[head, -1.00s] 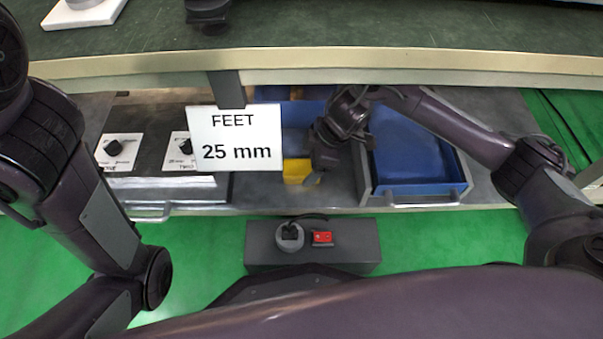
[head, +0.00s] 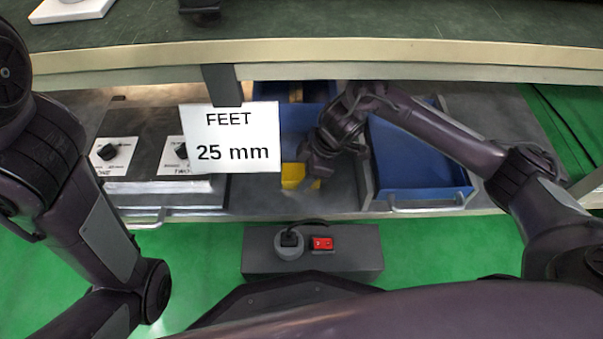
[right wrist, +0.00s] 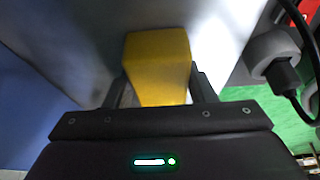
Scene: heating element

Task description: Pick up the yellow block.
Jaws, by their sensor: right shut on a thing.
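The yellow block (head: 293,175) shows in the head view on the lower shelf, between the sign and the blue drawer, partly hidden by my right gripper (head: 312,178). In the right wrist view the yellow block (right wrist: 158,68) stands between the two fingers of my right gripper (right wrist: 160,92), which are shut on it. I cannot tell whether the block is clear of the shelf. My left arm shows at the left of the head view, but its gripper is not seen.
A sign reading "FEET 25 mm" (head: 231,138) hangs left of the block. A blue drawer (head: 410,165) is to the right. Panels with black knobs (head: 108,152) lie to the left. The bench top (head: 330,24) overhangs the shelf. A grey box with a red switch (head: 320,243) is in front.

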